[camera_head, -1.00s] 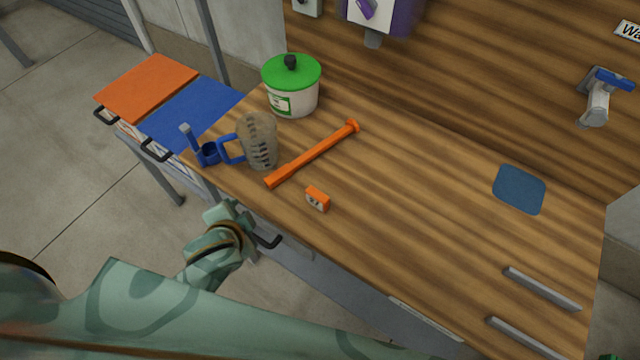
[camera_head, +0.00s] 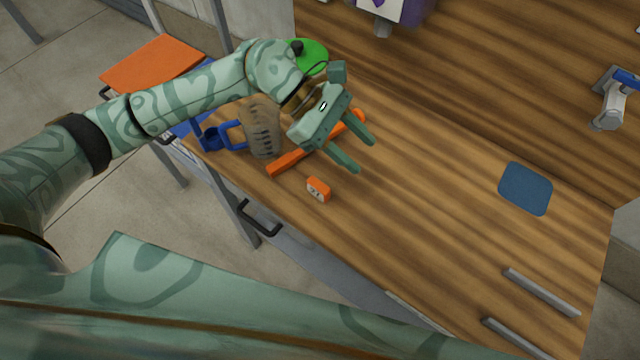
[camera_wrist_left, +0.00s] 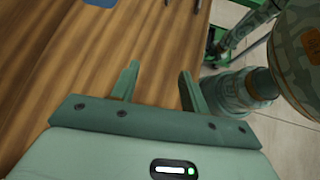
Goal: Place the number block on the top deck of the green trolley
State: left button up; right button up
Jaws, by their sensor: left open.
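The number block (camera_head: 318,189), small and orange with a white face bearing dark marks, sits on the wooden bench near its front edge. My left gripper (camera_head: 365,156) is open and empty above the bench, up and right of the block in the head view. Its two fingers also show apart in the left wrist view (camera_wrist_left: 159,72), with no block between them. Part of a green metal frame (camera_wrist_left: 212,38) shows at the upper right of the wrist view; I cannot tell whether it is the trolley. No trolley deck is visible. My right gripper is out of view.
An orange bar (camera_head: 290,162), a grainy measuring jug (camera_head: 262,130) and a green-lidded tub (camera_head: 314,56) lie near or partly behind my left arm. A blue pad (camera_head: 525,188) and two grey bars (camera_head: 541,292) are at the right. The bench middle is clear.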

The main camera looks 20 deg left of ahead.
aim_at(318, 184)
pick_arm(q)
jog(key=w+a+f+m+y, duration=0.25)
jog(key=a+y, duration=0.35)
jog(key=a, duration=0.6)
jog(key=shift+n, duration=0.35)
jog(key=x, duration=1.5)
jog(key=shift+s+d+f+b, duration=0.15)
jog(key=shift+s+b, duration=0.2)
jog(key=shift+b, duration=0.05)
grip_shut()
